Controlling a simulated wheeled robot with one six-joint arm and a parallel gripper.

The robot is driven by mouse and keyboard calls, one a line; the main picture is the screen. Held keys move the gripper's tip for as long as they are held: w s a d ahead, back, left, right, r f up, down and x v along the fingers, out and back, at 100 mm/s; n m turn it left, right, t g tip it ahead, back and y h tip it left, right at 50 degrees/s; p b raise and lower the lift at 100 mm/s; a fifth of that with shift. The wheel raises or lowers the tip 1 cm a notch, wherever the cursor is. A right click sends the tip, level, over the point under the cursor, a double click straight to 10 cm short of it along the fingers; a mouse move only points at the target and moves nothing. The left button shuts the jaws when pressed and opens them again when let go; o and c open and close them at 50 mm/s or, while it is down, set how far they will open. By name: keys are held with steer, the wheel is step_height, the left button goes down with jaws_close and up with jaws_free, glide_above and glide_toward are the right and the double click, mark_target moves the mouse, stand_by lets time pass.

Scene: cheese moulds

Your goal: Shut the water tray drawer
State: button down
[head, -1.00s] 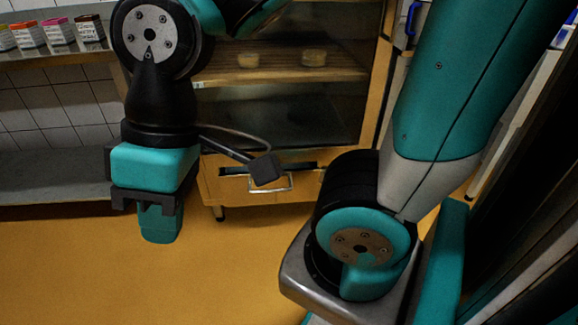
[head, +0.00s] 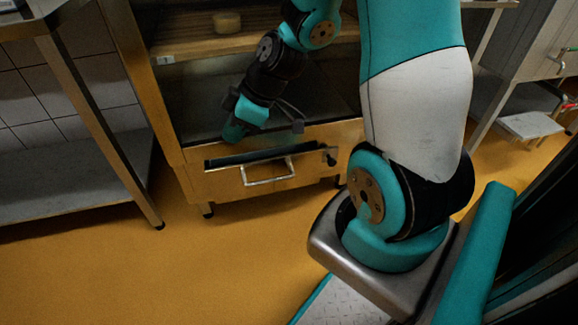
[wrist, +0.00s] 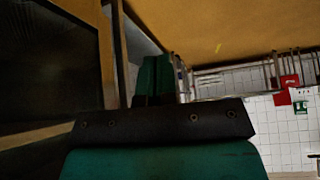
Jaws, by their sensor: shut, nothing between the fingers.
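The water tray drawer (head: 222,185) is at the foot of the wooden cabinet in the head view. It has a metal bar handle (head: 268,172) on its front. A dark gap shows above the drawer front, so it seems to stand partly out; how far is hard to tell. My gripper (head: 234,131) is shut and empty, pointing down above the drawer's left part, in front of the dark glass. I cannot tell whether it touches anything. In the wrist view my shut teal fingers (wrist: 155,78) show beside a wooden edge; the drawer is not clearly seen there.
A steel table (head: 60,190) with a lower shelf stands at the left. A low white platform (head: 530,125) is at the far right. Yellow floor (head: 190,270) is clear in front of the cabinet.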

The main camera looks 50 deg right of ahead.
steer(key=d+f+t+h+b, duration=0.2)
steer(key=d+f, duration=0.9)
steer(key=d, duration=0.1)
steer(key=t+h+b, duration=0.1)
steer(key=h+b, duration=0.2)
steer(key=b, duration=0.3)
glide_toward(284, 155)
steer(key=shift+n, duration=0.3)
steer(key=shift+w+a+f, duration=0.25)
steer(key=shift+w+f, duration=0.3)
steer(key=shift+f, duration=0.65)
steer(key=shift+w+a+f, duration=0.25)
steer(key=shift+w+f, duration=0.3)
steer(key=shift+f, duration=0.6)
steer(key=shift+w+a+f, duration=0.25)
steer(key=shift+w+f, duration=0.3)
steer(key=shift+f, duration=0.65)
steer(key=shift+w+d, duration=0.7)
steer(key=shift+w, duration=0.35)
